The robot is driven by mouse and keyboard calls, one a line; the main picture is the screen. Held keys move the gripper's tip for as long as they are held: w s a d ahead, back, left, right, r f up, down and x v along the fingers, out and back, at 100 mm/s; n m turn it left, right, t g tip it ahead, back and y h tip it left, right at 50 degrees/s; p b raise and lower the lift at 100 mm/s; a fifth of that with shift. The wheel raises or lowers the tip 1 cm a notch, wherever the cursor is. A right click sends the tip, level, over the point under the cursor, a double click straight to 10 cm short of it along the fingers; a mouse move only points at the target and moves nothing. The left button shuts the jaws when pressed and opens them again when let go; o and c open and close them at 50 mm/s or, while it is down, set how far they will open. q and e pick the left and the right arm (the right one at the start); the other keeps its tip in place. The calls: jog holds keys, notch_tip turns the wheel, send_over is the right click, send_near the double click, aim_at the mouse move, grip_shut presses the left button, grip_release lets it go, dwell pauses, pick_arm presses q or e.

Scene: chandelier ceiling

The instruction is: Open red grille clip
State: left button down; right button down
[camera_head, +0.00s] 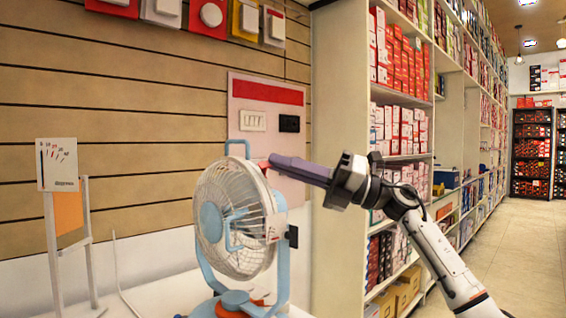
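A table fan (229,222) with a white wire grille, a blue stand and an orange-red part at its base stands on the white surface at the lower middle. A small red clip (264,164) shows at the top right of the grille rim. My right gripper (275,161) comes in from the right, its purple-grey fingers level and pointing left at the clip. The fingertips are at or very near the clip; I cannot tell whether they touch it. The fingers overlap from this side, so their opening is hidden. My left gripper is not in view.
A white sign stand (58,166) stands left of the fan. A panel with switches (253,121) hangs on the slatted wall behind it. Tall shelves of boxes (401,60) line the right side. The aisle floor (524,250) at far right is clear.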

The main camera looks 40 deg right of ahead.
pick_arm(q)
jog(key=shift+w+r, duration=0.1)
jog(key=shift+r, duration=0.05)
pick_arm(e)
jog(key=shift+w+d+f+y, duration=0.1)
jog(key=shift+d+y, duration=0.05)
jog(key=shift+y, duration=0.45)
jog(key=c, duration=2.5)
grip_release()
jog(key=o, duration=0.5)
jog(key=shift+g, duration=0.3)
pick_arm(q)
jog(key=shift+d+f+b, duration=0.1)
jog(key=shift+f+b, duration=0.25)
jog(key=shift+b, duration=0.7)
pick_arm(e)
jog(key=v, duration=1)
